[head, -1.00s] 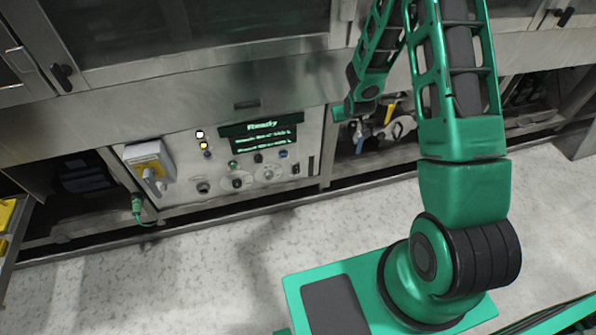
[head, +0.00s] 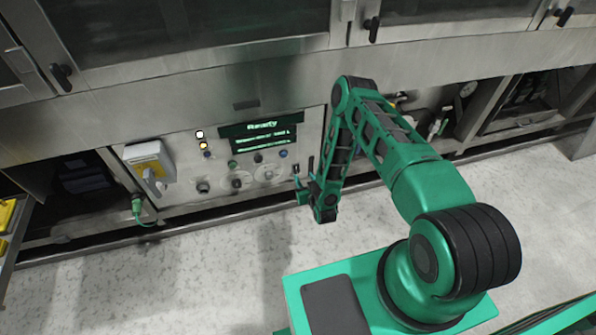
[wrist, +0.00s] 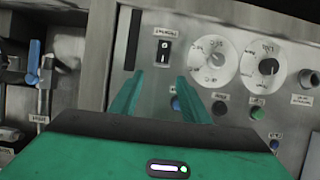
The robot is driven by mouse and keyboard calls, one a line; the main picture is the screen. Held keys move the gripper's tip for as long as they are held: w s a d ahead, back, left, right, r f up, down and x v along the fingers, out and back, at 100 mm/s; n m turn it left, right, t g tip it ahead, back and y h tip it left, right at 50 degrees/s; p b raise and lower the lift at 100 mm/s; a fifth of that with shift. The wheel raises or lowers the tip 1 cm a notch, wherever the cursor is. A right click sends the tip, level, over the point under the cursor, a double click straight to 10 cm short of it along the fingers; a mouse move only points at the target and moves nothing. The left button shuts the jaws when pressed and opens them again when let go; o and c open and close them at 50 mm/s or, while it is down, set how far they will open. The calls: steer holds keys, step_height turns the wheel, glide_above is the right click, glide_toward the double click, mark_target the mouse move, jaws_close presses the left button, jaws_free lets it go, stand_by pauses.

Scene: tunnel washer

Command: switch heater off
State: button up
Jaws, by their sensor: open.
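A small black rocker switch (wrist: 164,52) sits on the steel control panel in the wrist view, with a small label beside it that I cannot read clearly. I cannot tell for sure that it is the heater switch, or which way it is set. My gripper (wrist: 159,84) is open and empty, its two green fingers pointing at the panel close to the switch. In the head view my gripper (head: 303,188) is at the panel's lower right corner, and the switch (head: 296,168) is small there. I see no clear contact.
Two round dial knobs (wrist: 215,58) (wrist: 268,66) and several coloured buttons (wrist: 219,107) are beside the switch. A dark slot (wrist: 133,38) is on its other side. A lit display (head: 262,132) reads "Ready". A grey box with a rotary handle (head: 150,165) is at left.

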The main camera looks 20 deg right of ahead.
mark_target(296, 167)
steer(key=x, duration=1)
steer(key=shift+a+f, duration=0.25)
steer(key=shift+f, duration=0.1)
